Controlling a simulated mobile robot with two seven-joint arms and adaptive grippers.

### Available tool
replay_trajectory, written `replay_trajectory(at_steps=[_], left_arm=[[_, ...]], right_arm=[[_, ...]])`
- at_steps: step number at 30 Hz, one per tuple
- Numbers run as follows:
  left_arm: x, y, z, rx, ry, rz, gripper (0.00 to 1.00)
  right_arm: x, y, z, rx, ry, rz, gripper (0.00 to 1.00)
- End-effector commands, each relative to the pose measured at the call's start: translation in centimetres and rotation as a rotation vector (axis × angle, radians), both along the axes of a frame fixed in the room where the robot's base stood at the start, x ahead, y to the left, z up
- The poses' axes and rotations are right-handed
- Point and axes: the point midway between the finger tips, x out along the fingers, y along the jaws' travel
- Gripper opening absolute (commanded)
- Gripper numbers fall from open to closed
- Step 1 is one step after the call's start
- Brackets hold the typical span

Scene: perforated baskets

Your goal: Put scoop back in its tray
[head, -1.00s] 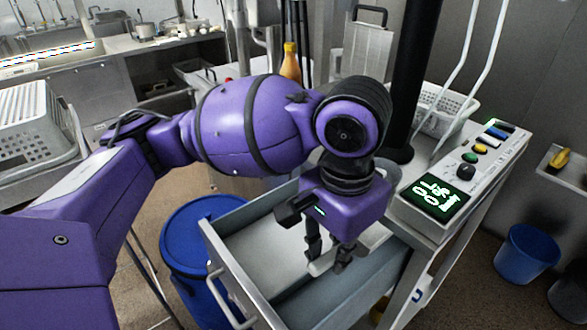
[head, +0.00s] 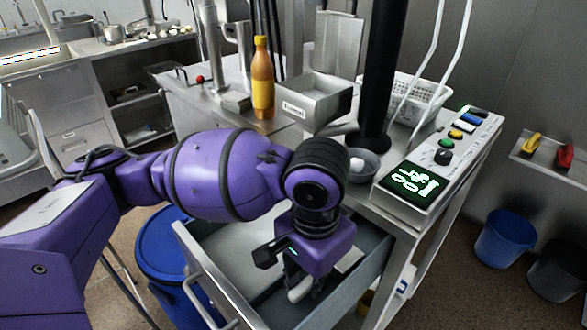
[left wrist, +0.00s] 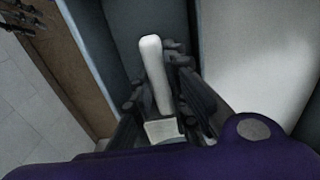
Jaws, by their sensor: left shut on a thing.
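My left gripper (head: 305,282) reaches down into the open grey drawer (head: 190,262). It is shut on a white scoop (left wrist: 153,72). In the left wrist view, the scoop's smooth white handle stands between the dark fingers, with a pale, squarish part at its lower end. In the head view, only a small white piece of the scoop (head: 300,290) shows beside the fingers, and the arm hides the rest. A shallow metal tray (head: 322,112) with a label on its front stands on the metal table above the drawer. My right gripper is not in view.
An orange bottle (head: 262,85) stands left of the metal tray. A small grey bowl (head: 362,172) and a control box with a lit display (head: 412,182) are at the right. A blue bin (head: 160,250) stands left of the drawer. A white perforated basket (head: 420,105) is behind.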

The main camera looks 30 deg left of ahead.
Motion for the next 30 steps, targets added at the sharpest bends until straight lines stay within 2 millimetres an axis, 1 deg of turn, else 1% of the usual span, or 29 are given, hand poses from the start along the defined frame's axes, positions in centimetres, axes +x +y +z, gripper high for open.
replay_trajectory(at_steps=[2, 3, 7, 16, 19, 23, 30], left_arm=[[0.0, 0.0, -0.1, 0.000, -0.001, -0.001, 0.00], [0.0, 0.0, -0.2, 0.000, -0.001, -0.001, 0.16], [0.0, 0.0, -0.2, 0.000, -0.001, -0.001, 0.33], [0.1, 0.0, -0.1, -0.001, -0.002, -0.001, 0.33], [0.1, -0.1, 0.3, 0.000, -0.004, -0.001, 0.33], [0.2, -0.1, 2.6, -0.001, -0.008, -0.001, 0.33], [0.1, -0.1, 8.0, -0.001, -0.009, 0.000, 0.33]], right_arm=[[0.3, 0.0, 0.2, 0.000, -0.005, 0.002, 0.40], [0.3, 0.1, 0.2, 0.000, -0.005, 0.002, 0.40], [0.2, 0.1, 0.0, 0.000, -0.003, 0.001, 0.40], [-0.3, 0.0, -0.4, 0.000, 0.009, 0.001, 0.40], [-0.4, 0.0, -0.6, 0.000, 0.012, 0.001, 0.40], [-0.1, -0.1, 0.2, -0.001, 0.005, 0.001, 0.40], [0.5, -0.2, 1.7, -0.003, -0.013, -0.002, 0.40]])
